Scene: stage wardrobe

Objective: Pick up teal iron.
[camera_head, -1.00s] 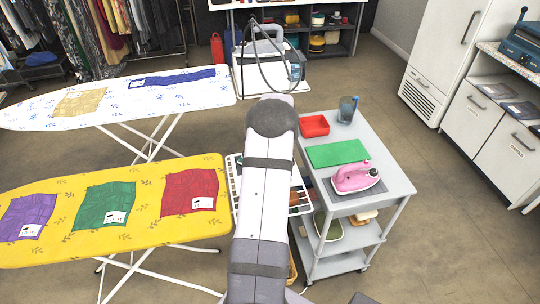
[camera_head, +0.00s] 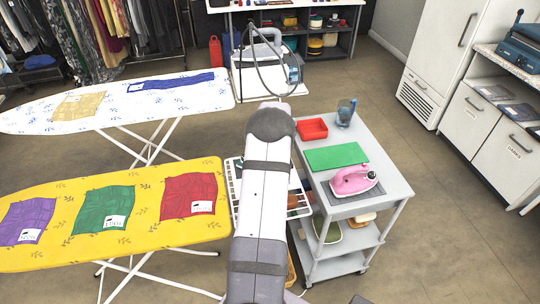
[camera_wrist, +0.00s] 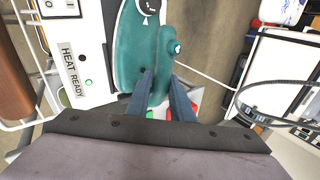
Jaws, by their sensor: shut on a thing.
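The teal iron (camera_wrist: 128,50) fills the upper middle of the wrist view, with a dark round dial at its top and a small teal knob on its right side. My gripper (camera_wrist: 163,82) has its two dark blue fingers around the iron's handle part and is shut on it. In the head view my arm hides both the gripper and the teal iron. Whether the iron is clear of its support is hard to tell.
A white panel labelled HEAT READY (camera_wrist: 82,60) lies beside the iron. A yellow ironing board (camera_head: 140,240) stands left of my arm.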

